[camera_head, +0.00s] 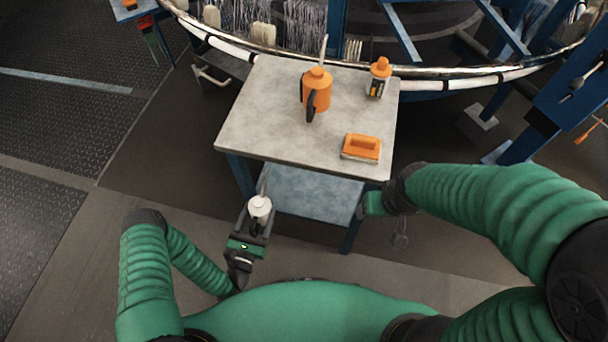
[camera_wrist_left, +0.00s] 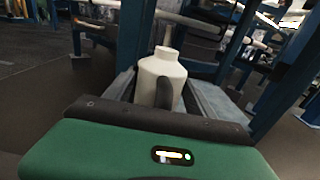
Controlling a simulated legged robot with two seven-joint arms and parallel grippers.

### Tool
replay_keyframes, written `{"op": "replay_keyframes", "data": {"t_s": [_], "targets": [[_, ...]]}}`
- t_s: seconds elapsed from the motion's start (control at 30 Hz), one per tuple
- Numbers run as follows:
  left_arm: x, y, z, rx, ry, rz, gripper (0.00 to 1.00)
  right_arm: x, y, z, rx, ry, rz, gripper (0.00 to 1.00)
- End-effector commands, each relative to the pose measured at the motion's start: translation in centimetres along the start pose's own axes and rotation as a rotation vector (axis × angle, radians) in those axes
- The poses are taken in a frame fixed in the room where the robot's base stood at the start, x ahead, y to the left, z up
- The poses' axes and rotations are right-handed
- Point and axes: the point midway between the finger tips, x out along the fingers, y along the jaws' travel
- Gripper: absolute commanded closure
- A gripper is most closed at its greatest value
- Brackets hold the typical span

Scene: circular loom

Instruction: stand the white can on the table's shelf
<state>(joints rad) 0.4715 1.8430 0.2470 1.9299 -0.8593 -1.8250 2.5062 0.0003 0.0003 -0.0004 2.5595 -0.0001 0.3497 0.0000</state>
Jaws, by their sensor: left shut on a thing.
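The white can (camera_head: 259,207) is between the fingers of my left gripper (camera_head: 257,218), which is shut on it. The can is upright, just in front of the table's left front leg. The table (camera_head: 262,110) has a grey top and a bluish lower shelf (camera_head: 312,194), partly hidden under the top. The shelf's bare part shows right of the can. My right gripper (camera_head: 372,204) is near the table's right front leg; its fingers are not clear.
On the tabletop stand an orange watering can (camera_head: 317,92), an orange-capped bottle (camera_head: 379,78) and an orange-backed brush (camera_head: 361,148). Blue table legs flank the shelf opening. The large circular loom (camera_head: 440,78) curves behind the table. Floor at the left is clear.

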Motion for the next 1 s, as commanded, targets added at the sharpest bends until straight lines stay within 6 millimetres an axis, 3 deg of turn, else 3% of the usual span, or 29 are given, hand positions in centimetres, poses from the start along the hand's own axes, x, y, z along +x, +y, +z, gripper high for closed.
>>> {"op": "replay_keyframes", "data": {"t_s": [0.3,0.5,0.57,0.77,1.0], "targets": [[9.1,-3.5,-1.3,0.001,-0.006,-0.004,0.92,3.3,0.0,0.8,-0.001,-0.001,0.000,0.27],[13.1,-4.9,-1.5,0.001,-0.003,-0.001,0.92,4.4,0.0,1.1,0.000,-0.001,0.000,0.27],[13.4,-5.1,-1.7,0.001,-0.002,0.000,0.92,4.7,0.0,1.1,0.000,-0.001,0.000,0.27],[13.4,-5.1,-5.1,0.000,0.000,-0.001,0.92,6.8,0.0,1.6,-0.001,-0.001,0.000,0.27],[13.4,-5.0,-4.9,0.000,0.001,0.000,0.92,6.4,0.0,1.5,-0.001,0.000,0.000,0.27]]}}
